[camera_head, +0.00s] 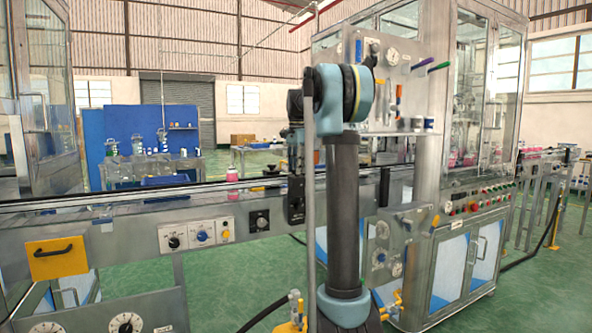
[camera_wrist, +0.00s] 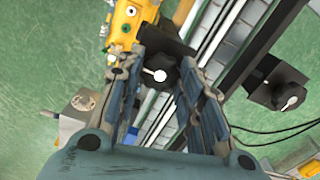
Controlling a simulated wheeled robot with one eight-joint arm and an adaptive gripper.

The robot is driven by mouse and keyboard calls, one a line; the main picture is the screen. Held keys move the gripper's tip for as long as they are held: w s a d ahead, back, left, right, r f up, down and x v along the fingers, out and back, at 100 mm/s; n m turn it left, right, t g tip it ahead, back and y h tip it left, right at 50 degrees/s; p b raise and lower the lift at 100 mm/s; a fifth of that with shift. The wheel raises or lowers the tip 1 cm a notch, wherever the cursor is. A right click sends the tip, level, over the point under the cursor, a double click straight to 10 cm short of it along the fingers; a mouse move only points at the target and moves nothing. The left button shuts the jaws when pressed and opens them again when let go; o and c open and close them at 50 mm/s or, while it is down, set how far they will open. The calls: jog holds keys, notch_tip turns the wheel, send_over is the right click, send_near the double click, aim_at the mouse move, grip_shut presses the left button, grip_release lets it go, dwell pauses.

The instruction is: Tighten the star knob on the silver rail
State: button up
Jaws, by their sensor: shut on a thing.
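In the wrist view a black star knob (camera_wrist: 160,66) with a pale metal centre sits between the fingers of my gripper (camera_wrist: 157,62). The fingers are shut on it, one on each side. The silver rail (camera_wrist: 222,32) runs diagonally beside the knob, up to the right. A yellow fitting (camera_wrist: 128,22) is just above the left finger. In the head view my arm stands in front of the conveyor, and I cannot make out the knob or fingertips there.
A second black knob block (camera_wrist: 278,84) with a silver pin lies to the right in the wrist view. In the head view a conveyor (camera_head: 120,208) runs across, carrying a pink bottle (camera_head: 232,174). A glass-walled machine cabinet (camera_head: 480,90) stands at the right. Green floor is open behind.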

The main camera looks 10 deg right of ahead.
jog(key=shift+w, duration=0.1)
dwell(0.3)
jog(key=o, duration=1.1)
notch_tip(320, 180, up, 12)
jog(key=shift+f, duration=0.1)
jog(key=s+f+n+t, duration=0.1)
jog(key=s+f+n, duration=0.2)
jog(key=s+f, duration=0.7)
jog(key=s+f+n, duration=0.4)
jog(key=s+f, duration=0.2)
jog(key=s, duration=0.8)
jog(key=s+f+n, duration=0.1)
jog(key=s+f, duration=0.5)
jog(key=f, duration=0.3)
jog(key=s+f+n, duration=0.2)
jog(key=s+f, duration=0.5)
jog(key=f, duration=0.2)
jog(key=s+f+n+t, duration=0.1)
jog(key=s+f+n, duration=0.1)
jog(key=s+f, duration=0.5)
jog(key=shift+s+f, duration=0.2)
jog(key=shift+f, duration=0.85)
